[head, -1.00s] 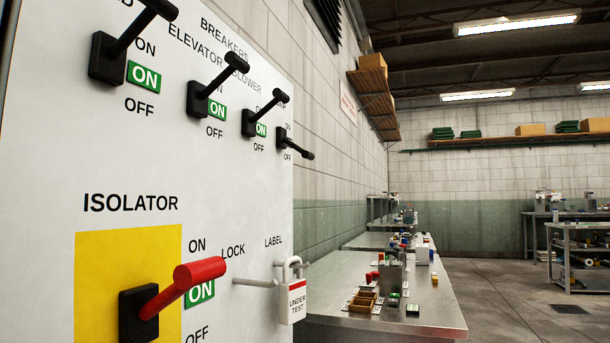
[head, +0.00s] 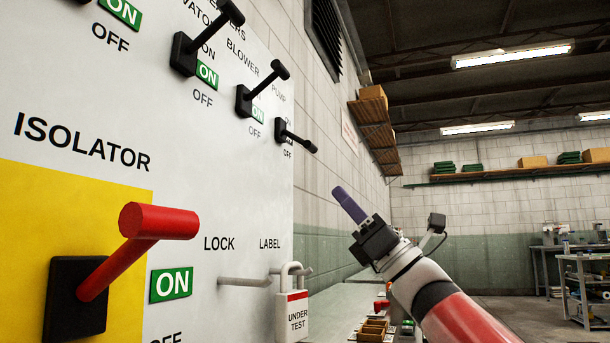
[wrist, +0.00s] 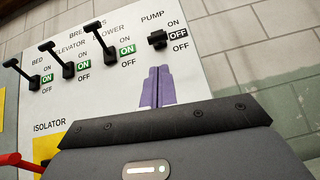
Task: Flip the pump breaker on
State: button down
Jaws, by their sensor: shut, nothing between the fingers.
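The pump breaker (head: 296,138) is the rightmost black lever on the white panel (head: 235,165). Its handle sits lower than the other breaker handles. In the wrist view the pump breaker (wrist: 158,39) stands under the word PUMP, with an OFF plate beside it. My gripper (head: 349,204) has purple fingers, shut and empty. It is right of the panel and below the pump breaker in the head view, apart from it. In the wrist view the fingertips (wrist: 157,72) point up toward the pump breaker, with a gap between.
The blower breaker (head: 262,88) and other raised levers are left of the pump breaker, with green ON plates. The red isolator handle (head: 160,221) sticks out below. A bench (head: 335,300) stands beyond.

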aim_at(297, 139)
jog(key=n+g, duration=0.2)
jog(key=shift+s+a+n+y, duration=0.2)
jog(key=shift+a+n+y, duration=0.1)
jog(key=shift+a+y, duration=0.1)
jog(key=p+x, duration=0.4)
jog(key=x, duration=0.6)
jog(key=shift+d+r, duration=0.1)
jog(key=shift+s+d+r+h+p, duration=0.1)
jog(key=shift+h+p, duration=0.2)
jog(key=shift+p, duration=0.15)
